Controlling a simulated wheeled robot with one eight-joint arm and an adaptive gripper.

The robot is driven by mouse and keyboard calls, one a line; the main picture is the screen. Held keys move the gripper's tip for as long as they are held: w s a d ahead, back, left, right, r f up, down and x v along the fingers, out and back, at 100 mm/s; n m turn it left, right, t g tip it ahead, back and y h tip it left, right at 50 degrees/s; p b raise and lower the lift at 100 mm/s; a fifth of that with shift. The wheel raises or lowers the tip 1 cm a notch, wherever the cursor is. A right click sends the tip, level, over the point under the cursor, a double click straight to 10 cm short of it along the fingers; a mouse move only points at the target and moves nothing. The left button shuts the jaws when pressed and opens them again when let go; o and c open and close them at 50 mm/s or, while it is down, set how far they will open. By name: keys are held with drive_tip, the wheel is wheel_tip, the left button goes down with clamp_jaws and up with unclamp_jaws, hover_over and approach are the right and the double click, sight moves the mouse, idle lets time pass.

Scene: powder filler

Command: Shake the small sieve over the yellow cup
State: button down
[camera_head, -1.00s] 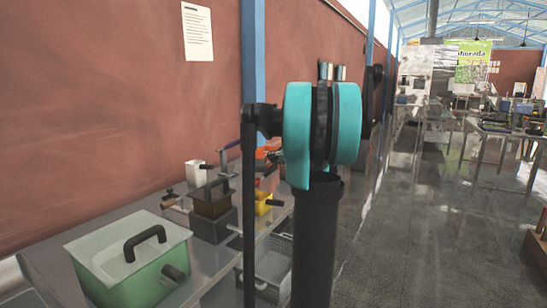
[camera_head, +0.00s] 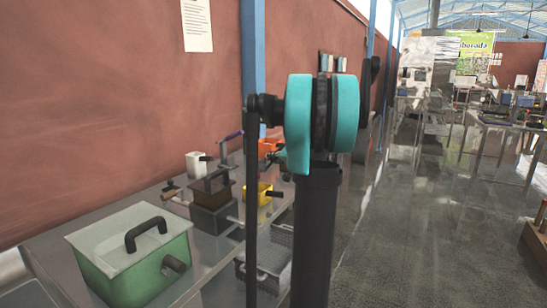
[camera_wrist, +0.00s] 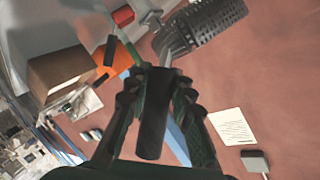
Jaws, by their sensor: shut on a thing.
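The yellow cup (camera_head: 265,193) has a dark side handle and stands on the bench, partly behind my arm in the head view. My gripper (camera_wrist: 152,110) shows in the wrist view, its two dark fingers closed on a black handle (camera_wrist: 151,135). A thin metal stem runs from that handle toward the top of the picture. A dark perforated cylinder (camera_wrist: 208,24) beside the stem looks like the small sieve's basket; the join is unclear. My gripper and the sieve are hidden or out of sight in the head view, and I cannot make out the cup in the wrist view.
A green lidded box (camera_head: 135,255) stands at the near end of the bench. A dark brown box-shaped device (camera_head: 211,205), a white container (camera_head: 196,165) and a wire basket (camera_head: 268,262) are near the cup. The red wall (camera_head: 110,100) runs behind; open floor (camera_head: 410,235) lies right.

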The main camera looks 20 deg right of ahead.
drive_tip(key=shift+f, duration=3)
idle(0.5)
drive_tip(key=shift+r, duration=0.1)
